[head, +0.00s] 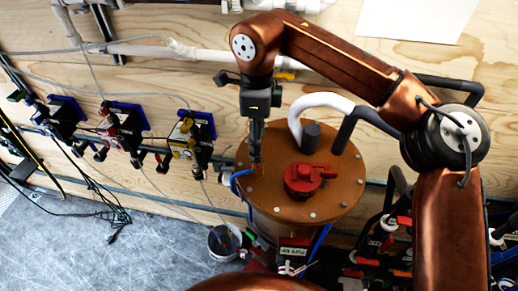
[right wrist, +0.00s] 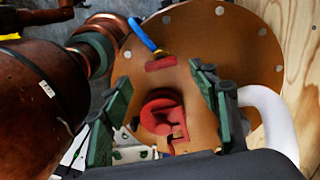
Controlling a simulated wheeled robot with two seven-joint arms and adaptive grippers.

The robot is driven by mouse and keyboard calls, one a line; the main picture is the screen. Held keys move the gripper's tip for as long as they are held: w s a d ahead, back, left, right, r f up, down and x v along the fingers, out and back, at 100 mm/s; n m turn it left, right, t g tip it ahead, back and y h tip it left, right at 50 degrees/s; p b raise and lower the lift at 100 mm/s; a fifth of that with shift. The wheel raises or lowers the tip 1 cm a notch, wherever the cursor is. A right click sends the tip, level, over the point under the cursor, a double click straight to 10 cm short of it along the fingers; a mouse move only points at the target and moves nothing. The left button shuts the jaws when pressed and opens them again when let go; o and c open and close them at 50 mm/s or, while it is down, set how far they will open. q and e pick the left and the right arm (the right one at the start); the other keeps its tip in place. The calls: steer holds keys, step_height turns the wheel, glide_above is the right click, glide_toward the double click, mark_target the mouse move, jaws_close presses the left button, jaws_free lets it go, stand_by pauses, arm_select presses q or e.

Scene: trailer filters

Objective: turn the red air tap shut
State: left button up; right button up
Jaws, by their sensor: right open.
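A small red bar-shaped tap handle (right wrist: 162,63) sits on the brown tank lid (right wrist: 222,45), beside the end of a blue hose (right wrist: 144,33); I take it for the air tap. A larger round red fitting (head: 303,180) is further right on the lid; it also shows in the right wrist view (right wrist: 160,112). My right gripper (head: 255,158) points down over the lid's left part, by the blue hose (head: 238,183), and hides the small handle in the head view. In the right wrist view its fingers (right wrist: 160,84) are apart, with nothing gripped. My left gripper is out of view.
A white and black bent pipe (head: 318,103) rises from the lid's back. Several small valve units (head: 125,128) hang on the wooden wall at left. A small bucket (head: 224,242) stands beside the tank. Black cables (head: 110,213) lie on the floor.

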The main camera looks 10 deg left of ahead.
step_height(320, 180, down, 3)
steer(key=shift+w, duration=0.1)
step_height(320, 180, down, 2)
steer(key=shift+a+f, duration=0.1)
steer(key=c, duration=1.2)
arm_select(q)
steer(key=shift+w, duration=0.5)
arm_select(e)
steer(key=shift+o, duration=0.2)
